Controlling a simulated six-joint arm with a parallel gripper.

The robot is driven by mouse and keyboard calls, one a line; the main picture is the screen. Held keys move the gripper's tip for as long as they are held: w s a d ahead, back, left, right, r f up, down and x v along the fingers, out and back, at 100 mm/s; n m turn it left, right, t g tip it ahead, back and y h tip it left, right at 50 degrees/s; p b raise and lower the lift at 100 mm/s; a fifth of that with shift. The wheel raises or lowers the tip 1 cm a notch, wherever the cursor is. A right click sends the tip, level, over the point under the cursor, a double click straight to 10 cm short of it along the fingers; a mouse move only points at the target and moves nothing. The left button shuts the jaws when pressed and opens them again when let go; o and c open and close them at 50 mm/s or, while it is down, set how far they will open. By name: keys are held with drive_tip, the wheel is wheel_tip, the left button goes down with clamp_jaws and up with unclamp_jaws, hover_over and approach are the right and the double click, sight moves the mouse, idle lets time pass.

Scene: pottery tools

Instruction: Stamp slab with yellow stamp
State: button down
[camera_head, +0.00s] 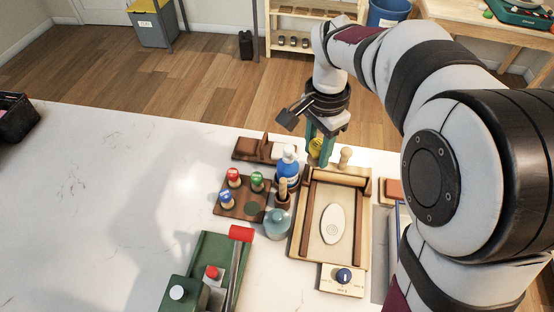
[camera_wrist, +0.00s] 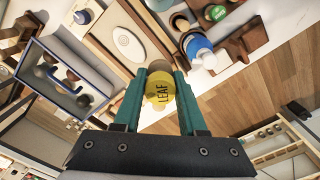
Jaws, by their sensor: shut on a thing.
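My gripper (camera_head: 321,148) is shut on the yellow stamp (camera_head: 316,147), at the far end of the wooden slab tray. In the wrist view the yellow stamp (camera_wrist: 161,88) sits between the green fingers and its top reads "LEAF". The pale oval slab (camera_head: 333,223) lies flat on the tray (camera_head: 305,254), nearer the front than my gripper. The slab also shows in the wrist view (camera_wrist: 127,43). The stamp's lower face is hidden in the head view.
A wooden holder (camera_head: 235,206) carries red, green and blue stamps to the left. A blue-and-white bottle (camera_head: 288,172) and a teal jar (camera_head: 277,224) stand close to the tray's left side. A green machine (camera_head: 207,262) is at front left.

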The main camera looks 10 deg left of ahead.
drive_tip(key=s+d+r+n, duration=0.1)
drive_tip(key=d+r+n, duration=0.35)
drive_tip(key=d, duration=0.45)
drive_tip(key=m, duration=1.6)
approach(335, 215)
drive_tip(key=shift+m, duration=0.25)
drive_tip(key=shift+f, duration=2.55)
drive_tip(key=shift+f, duration=0.6)
drive_tip(key=shift+r, duration=3.05)
